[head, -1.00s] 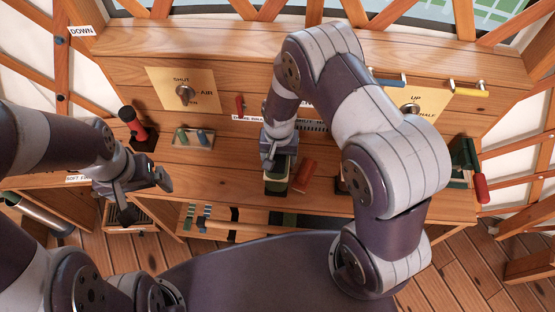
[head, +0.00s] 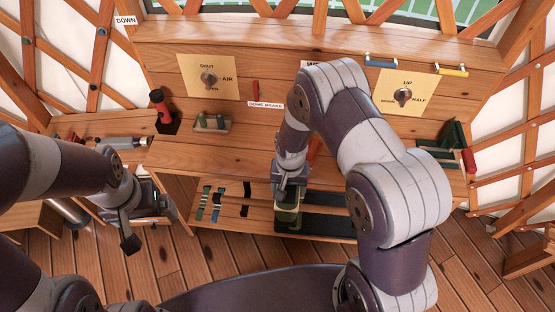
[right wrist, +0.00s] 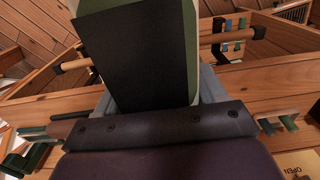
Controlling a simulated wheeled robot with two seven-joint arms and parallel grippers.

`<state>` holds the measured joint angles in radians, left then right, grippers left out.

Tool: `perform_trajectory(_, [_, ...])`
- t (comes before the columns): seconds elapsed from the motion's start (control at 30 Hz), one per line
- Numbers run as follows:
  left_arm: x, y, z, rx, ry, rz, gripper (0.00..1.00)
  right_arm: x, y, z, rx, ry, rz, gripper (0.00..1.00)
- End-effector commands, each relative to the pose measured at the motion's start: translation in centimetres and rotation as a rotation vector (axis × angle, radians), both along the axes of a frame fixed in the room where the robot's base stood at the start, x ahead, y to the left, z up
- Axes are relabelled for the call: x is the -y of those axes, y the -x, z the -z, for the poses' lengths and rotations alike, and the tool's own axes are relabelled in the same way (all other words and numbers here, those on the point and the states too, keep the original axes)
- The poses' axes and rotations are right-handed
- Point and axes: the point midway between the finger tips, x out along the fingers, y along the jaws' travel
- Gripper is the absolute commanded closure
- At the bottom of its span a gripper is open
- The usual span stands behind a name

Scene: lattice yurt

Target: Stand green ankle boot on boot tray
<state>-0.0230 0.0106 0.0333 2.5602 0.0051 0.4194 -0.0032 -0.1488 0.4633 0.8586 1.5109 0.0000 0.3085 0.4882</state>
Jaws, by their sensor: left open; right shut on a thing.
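My right gripper (head: 290,184) is shut on the green ankle boot (head: 287,213) and points down in front of the wooden bench. In the right wrist view the boot shows its flat black sole (right wrist: 128,62) and a strip of green upper (right wrist: 191,45) between the fingers. A dark flat tray (head: 335,226), which looks like the boot tray, lies on the low shelf below the bench top. The boot overlaps the tray's left end; I cannot tell whether they touch. My left gripper (head: 148,226) is open and empty, left of the bench.
A red and black bottle-like object (head: 161,108) and a small rack (head: 211,123) stand on the bench top (head: 225,155). Several straps (head: 218,203) hang left of the tray. A green object with a red handle (head: 456,150) is at the right end.

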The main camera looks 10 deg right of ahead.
Motion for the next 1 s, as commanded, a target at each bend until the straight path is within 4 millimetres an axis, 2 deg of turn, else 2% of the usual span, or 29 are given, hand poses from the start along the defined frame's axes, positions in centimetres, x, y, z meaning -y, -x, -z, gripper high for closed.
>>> perform_trajectory(0.23, [0.0, 0.0, 0.0, 0.000, 0.000, 0.000, 0.04, 0.4, -0.6, -0.6, 0.003, -0.001, -0.025, 0.87])
perform_trajectory(0.4, [0.0, 0.0, 0.0, 0.000, 0.000, 0.000, 0.04, 3.1, -3.0, -4.1, 0.006, 0.001, -0.199, 0.87])
perform_trajectory(0.53, [0.0, 0.0, 0.0, 0.000, 0.000, 0.000, 0.04, 4.9, -4.0, -6.3, 0.003, 0.001, -0.314, 0.87])
perform_trajectory(1.0, [0.0, 0.0, 0.0, 0.000, 0.000, 0.000, 0.04, 5.2, -4.1, -6.6, 0.001, 0.001, -0.340, 0.87])
